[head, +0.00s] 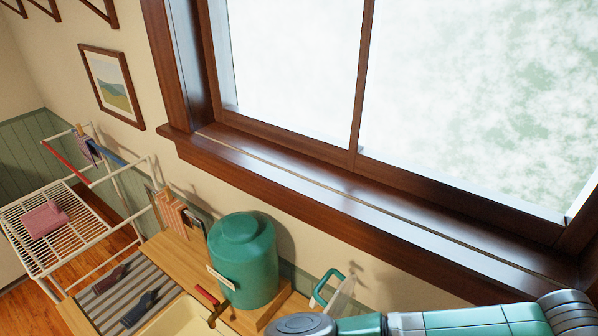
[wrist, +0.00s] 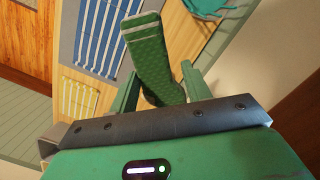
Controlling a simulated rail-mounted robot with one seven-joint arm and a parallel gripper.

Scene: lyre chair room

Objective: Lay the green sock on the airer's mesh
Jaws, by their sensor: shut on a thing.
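The green sock (wrist: 155,62) shows in the wrist view, with pale stripes near its upper end. My gripper (wrist: 161,74) is shut on the sock, which sticks out beyond the fingers. In the head view my arm enters at the bottom right, and the gripper and green sock are out of sight there. The white airer's mesh (head: 22,213) is at the far left of the head view, well away from my arm. A pink cloth (head: 43,219) lies on the mesh, and much of the mesh around it is bare.
A teal lidded pot (head: 241,262) stands on the wooden counter, beside a cream basin (head: 178,318). Dark socks lie on a grey striped mat (head: 98,306). Coloured items hang on the airer's upper rails. A deep window sill (head: 330,190) runs behind.

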